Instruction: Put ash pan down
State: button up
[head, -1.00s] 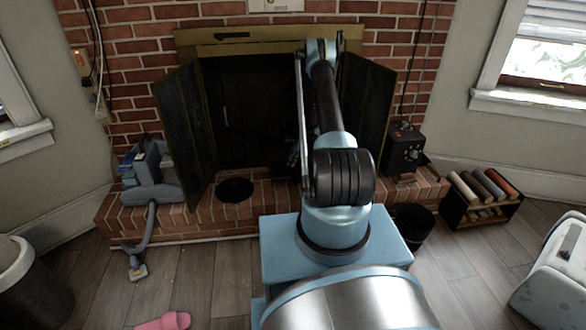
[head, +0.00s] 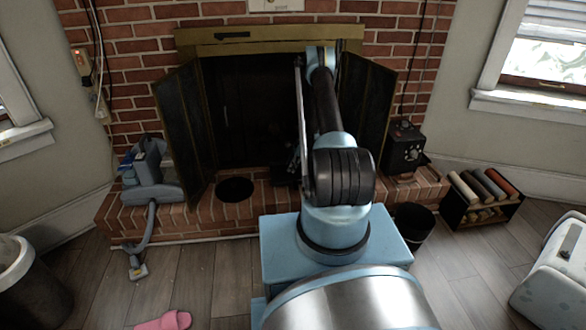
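A flat, round black thing (head: 235,189), which may be the ash pan, lies on the brick hearth in front of the left fireplace door. My arm reaches up and forward over the hearth toward the open fireplace (head: 243,110). My gripper is hidden behind my own arm, so I cannot see its fingers or whether it holds anything. A dark shape low in the fireplace opening, just left of my arm, is too dim to make out.
The fireplace doors (head: 183,130) stand open on both sides. A grey-blue vacuum (head: 155,190) is on the hearth's left end and a black box (head: 404,148) on its right. A black bucket (head: 413,225) and log rack (head: 484,197) stand at right. A pink slipper (head: 164,321) lies on the floor.

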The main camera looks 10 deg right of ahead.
jog(key=v, duration=1.2)
jog(key=s+a+r+n+h, duration=0.1)
jog(key=s+r+n, duration=0.15)
jog(key=r, duration=0.85)
jog(key=s+a+r+n, duration=0.15)
jog(key=s+r, duration=0.25)
jog(key=r, duration=0.7)
jog(key=s+a+r+n+h, duration=0.15)
jog(key=s+r+n, duration=0.25)
jog(key=s+r, duration=1)
jog(key=s+a+r+n+t, duration=0.1)
jog(key=s+r+n, duration=0.2)
jog(key=s, duration=0.7)
jog(key=s+r+n, duration=0.2)
jog(key=s, duration=0.9)
jog(key=s+f+n+h, duration=0.1)
jog(key=s+f+n, duration=0.1)
jog(key=s, duration=0.5)
jog(key=s+d+f+n+t+h, duration=0.1)
jog(key=s+f+n, duration=0.2)
jog(key=s, duration=0.5)
jog(key=shift+d+f, duration=0.2)
jog(key=shift+f, duration=0.5)
